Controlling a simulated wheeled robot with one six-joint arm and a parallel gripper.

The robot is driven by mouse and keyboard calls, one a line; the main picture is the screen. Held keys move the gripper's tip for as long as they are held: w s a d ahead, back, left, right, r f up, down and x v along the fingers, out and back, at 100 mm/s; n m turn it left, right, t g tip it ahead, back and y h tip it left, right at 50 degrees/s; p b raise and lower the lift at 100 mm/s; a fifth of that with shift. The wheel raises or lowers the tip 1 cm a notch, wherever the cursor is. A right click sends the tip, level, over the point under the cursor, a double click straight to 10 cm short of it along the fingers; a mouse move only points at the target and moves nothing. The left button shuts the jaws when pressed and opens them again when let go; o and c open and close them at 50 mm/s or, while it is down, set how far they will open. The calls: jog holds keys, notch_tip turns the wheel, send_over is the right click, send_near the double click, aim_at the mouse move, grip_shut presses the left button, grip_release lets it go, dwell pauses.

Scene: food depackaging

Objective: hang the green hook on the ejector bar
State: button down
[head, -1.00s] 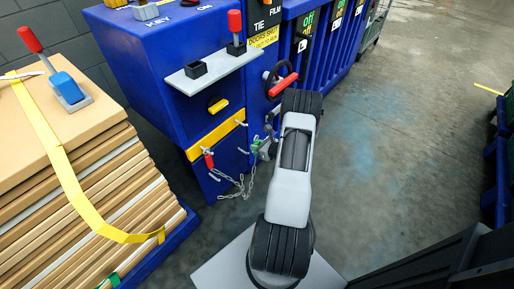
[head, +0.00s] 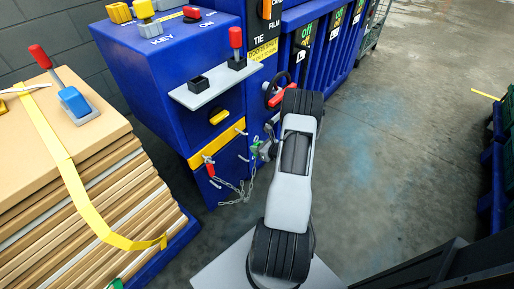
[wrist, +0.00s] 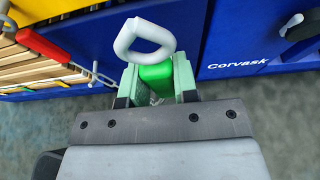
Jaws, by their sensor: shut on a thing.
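My gripper (head: 262,150) is shut on the green hook (head: 255,146), close to the blue machine's front. In the wrist view the green grip (wrist: 155,75) is between my fingers, and its pale bent hook end (wrist: 145,36) sticks out beyond them. A yellow bar (head: 216,144) runs across the machine's front, left of my gripper; I cannot tell whether it is the ejector bar. Small metal pegs stand out near it. A red-handled hook (head: 210,169) hangs there, and it also shows in the wrist view (wrist: 46,46). A chain (head: 236,190) dangles between the red hook and the green hook.
A strapped stack of cardboard (head: 90,215) stands at the left. A grey shelf (head: 213,86) juts from the machine above the yellow bar. A red-handled wheel (head: 281,94) is just above my gripper. The floor at right (head: 390,160) is clear.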

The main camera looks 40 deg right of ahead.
jog(key=shift+w, duration=0.15)
dwell(0.6)
jog(key=shift+w+a+b, duration=0.2)
jog(key=shift+w+b, duration=0.3)
jog(key=shift+w, duration=0.55)
jog(key=shift+w+a+b, duration=0.2)
jog(key=shift+w+b, duration=0.3)
jog(key=shift+w, duration=0.5)
jog(key=shift+w+f, duration=0.1)
jog(key=shift+b+x, duration=0.95)
jog(key=shift+x, duration=0.2)
jog(key=shift+w+f, duration=0.15)
jog(key=shift+w, duration=0.1)
jog(key=shift+w+a+b, duration=0.2)
jog(key=shift+w+b, duration=0.25)
jog(key=shift+w, duration=0.35)
